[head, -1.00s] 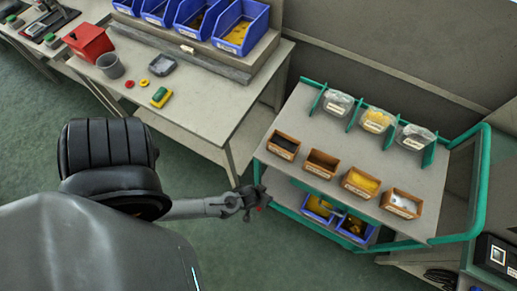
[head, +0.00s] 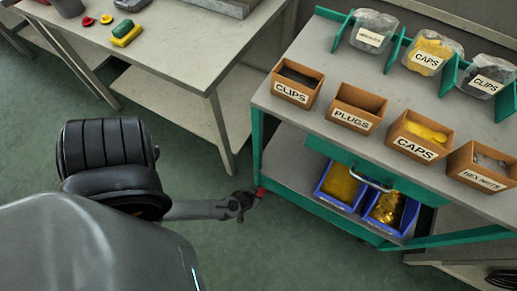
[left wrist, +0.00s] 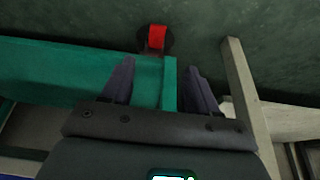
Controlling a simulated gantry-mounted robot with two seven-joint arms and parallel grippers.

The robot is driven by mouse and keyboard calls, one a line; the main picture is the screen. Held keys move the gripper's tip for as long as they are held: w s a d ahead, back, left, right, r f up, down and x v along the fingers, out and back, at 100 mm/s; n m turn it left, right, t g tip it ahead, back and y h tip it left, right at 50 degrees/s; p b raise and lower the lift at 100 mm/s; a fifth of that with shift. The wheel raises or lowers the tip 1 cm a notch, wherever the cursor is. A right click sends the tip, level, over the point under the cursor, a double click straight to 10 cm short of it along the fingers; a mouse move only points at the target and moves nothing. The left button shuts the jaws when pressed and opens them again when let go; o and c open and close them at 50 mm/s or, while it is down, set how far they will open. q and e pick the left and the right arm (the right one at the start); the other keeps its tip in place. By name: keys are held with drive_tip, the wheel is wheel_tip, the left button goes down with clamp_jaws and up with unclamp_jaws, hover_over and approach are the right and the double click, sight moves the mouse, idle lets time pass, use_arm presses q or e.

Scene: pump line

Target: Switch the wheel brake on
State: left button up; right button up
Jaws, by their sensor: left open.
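The wheel brake is a small red tab (head: 260,193) at the near left lower corner of the green-framed cart (head: 257,150). In the left wrist view the red brake tab (left wrist: 157,38) sits over a dark round wheel, beyond my fingertips. Whether it is on or off I cannot tell. My left gripper (head: 245,203) is low beside that corner, just left of the red tab. In the left wrist view the left gripper (left wrist: 158,70) is open and empty, with a green cart edge showing between and below its fingers. My right gripper is not in view.
The cart's top holds brown bins (head: 351,108) of parts, with clear bags in a rack behind. Blue bins (head: 341,186) stand on its lower shelf. A grey workbench (head: 175,60) stands to the left, its leg near the cart corner. Green floor (head: 190,160) is open around my arm.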

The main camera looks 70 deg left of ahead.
sight(260, 195)
use_arm(q)
drive_tip(key=b+x, duration=0.3)
drive_tip(key=x, duration=0.1)
drive_tip(key=b+x, duration=0.3)
drive_tip(key=x, duration=0.1)
drive_tip(key=b+x, duration=0.3)
drive_tip(key=x, duration=0.2)
drive_tip(key=shift+w+d+f+b, duration=0.1)
drive_tip(key=shift+d+f+b, duration=0.05)
drive_tip(key=shift+d+b, duration=0.15)
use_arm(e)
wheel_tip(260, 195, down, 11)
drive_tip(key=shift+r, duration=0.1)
